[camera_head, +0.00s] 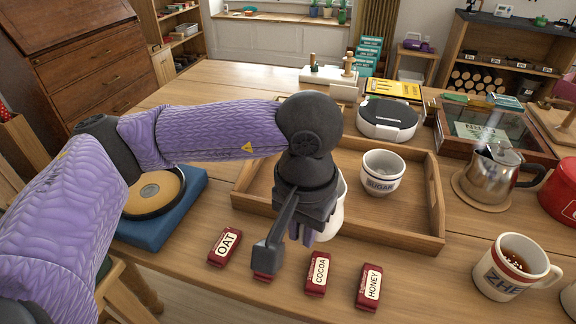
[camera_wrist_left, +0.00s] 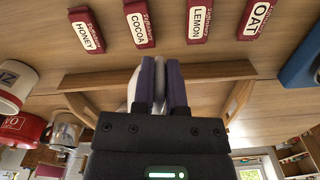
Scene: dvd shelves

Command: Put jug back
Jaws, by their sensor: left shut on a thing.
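My left gripper (camera_head: 312,232) is over the front of the wooden tray (camera_head: 437,205), pointing down. Its purple fingers (camera_wrist_left: 160,75) are shut on a pale part of a white jug (camera_head: 334,212), probably its handle. The jug shows behind the gripper in the head view and beside the fingers in the left wrist view (camera_wrist_left: 132,90). Most of it is hidden, so I cannot tell whether it touches the tray. A white sugar bowl (camera_head: 382,183) stands in the tray's right part. My right gripper is out of view.
Small red boxes labelled OAT (camera_head: 224,246), COCOA (camera_head: 318,272), HONEY (camera_head: 369,287) and LEMON (camera_wrist_left: 199,22) line the front. A steel pitcher (camera_head: 492,172) stands on a round mat at right, behind a filled mug (camera_head: 508,270). A blue block (camera_head: 168,215) lies left.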

